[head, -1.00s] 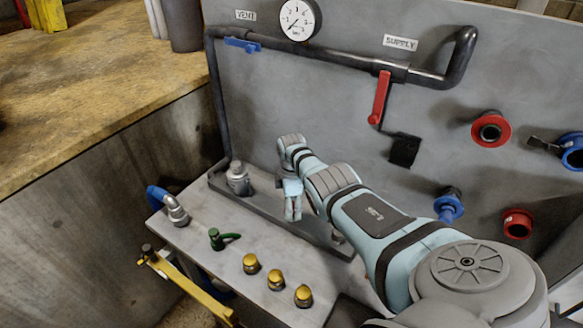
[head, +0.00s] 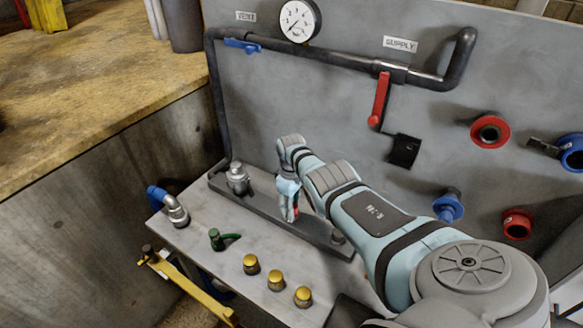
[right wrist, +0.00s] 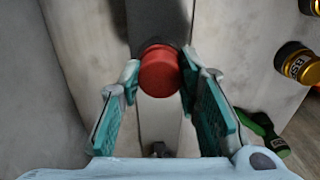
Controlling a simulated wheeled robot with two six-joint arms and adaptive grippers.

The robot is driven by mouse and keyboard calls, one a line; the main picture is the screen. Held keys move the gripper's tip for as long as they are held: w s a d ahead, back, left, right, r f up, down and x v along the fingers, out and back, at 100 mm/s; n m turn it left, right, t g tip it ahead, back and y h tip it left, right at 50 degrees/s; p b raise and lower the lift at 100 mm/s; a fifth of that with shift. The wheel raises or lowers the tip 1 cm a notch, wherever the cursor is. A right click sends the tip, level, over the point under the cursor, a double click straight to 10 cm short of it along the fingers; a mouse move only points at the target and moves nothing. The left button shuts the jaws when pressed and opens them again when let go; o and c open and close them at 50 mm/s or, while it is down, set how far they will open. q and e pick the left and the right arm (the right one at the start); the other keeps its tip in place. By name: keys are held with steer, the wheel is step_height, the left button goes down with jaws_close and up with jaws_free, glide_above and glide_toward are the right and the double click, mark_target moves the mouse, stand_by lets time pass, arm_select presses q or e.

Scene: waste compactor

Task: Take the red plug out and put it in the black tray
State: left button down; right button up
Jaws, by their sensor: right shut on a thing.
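The red plug (right wrist: 159,72) is a short red cylinder between the two fingers of my right gripper (right wrist: 163,98) in the right wrist view. The right gripper is shut on it. I cannot tell whether the plug touches the tray. My left gripper is not in view.
A metal fitting (head: 237,178) stands at the tray's left end. The upright panel behind carries pipes, a red lever (head: 379,98) and sockets (head: 490,131).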

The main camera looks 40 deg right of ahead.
jaws_close()
steer(key=n, duration=1)
steer(key=n, duration=0.5)
steer(key=shift+b, duration=0.35)
steer(key=shift+n, duration=0.3)
